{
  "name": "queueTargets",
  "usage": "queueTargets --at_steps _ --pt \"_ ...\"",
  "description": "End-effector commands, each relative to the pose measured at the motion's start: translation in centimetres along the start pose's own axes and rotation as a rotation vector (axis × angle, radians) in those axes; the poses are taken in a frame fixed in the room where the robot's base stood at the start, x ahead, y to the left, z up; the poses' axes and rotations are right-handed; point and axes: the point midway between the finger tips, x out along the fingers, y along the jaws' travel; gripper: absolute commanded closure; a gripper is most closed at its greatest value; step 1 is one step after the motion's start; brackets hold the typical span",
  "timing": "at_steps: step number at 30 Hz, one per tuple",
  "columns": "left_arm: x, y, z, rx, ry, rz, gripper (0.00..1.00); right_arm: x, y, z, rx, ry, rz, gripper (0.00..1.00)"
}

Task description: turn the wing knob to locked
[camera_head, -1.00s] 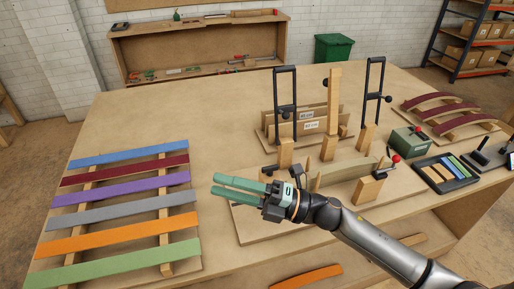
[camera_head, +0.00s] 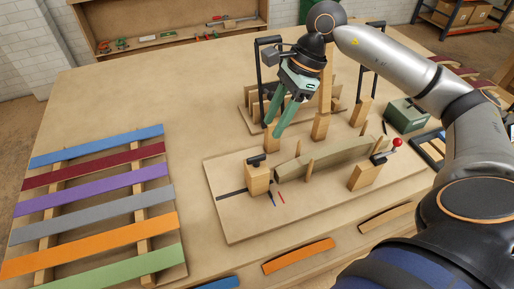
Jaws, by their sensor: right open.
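A small black knob (camera_head: 257,160), which looks like the wing knob, sits on top of the wooden block (camera_head: 257,180) at the left end of the bending jig board (camera_head: 235,220). Its exact wing angle is too small to tell. A short red mark (camera_head: 281,197) and a dark blue mark (camera_head: 271,198) lie on the board beside that block. My right gripper (camera_head: 273,128) points down with green fingers, open and empty, above and behind the knob, apart from it. My left gripper is not in view.
A curved wooden form (camera_head: 325,162) stands between upright pegs on the board. A red-balled lever (camera_head: 397,142) is at its right end. Tall black clamp frames (camera_head: 262,65) stand behind. Coloured strips (camera_head: 95,200) lie on a rack at left, with free table between.

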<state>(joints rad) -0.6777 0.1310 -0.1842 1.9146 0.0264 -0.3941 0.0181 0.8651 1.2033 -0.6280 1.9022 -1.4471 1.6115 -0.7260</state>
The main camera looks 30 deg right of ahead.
Motion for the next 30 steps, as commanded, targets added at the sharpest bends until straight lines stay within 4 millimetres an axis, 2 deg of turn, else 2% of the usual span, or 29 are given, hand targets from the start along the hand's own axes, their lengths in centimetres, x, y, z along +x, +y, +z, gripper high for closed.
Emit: queueTargets --at_steps 3,9,15,27,30 --pt "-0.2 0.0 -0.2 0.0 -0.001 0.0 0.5 2.6 0.2 0.1 0.0 -0.001 0.007 0.56" --pt "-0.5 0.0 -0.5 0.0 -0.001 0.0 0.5 6.6 0.1 0.2 0.001 -0.003 0.006 0.56" --pt "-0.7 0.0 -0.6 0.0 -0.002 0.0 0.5 9.1 0.1 0.2 0.001 -0.004 0.003 0.56" --pt "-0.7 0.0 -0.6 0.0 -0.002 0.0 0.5 9.8 0.0 0.1 0.001 -0.004 0.001 0.56" --pt "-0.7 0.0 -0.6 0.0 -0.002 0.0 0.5 9.8 0.0 0.1 0.001 -0.004 0.001 0.68"
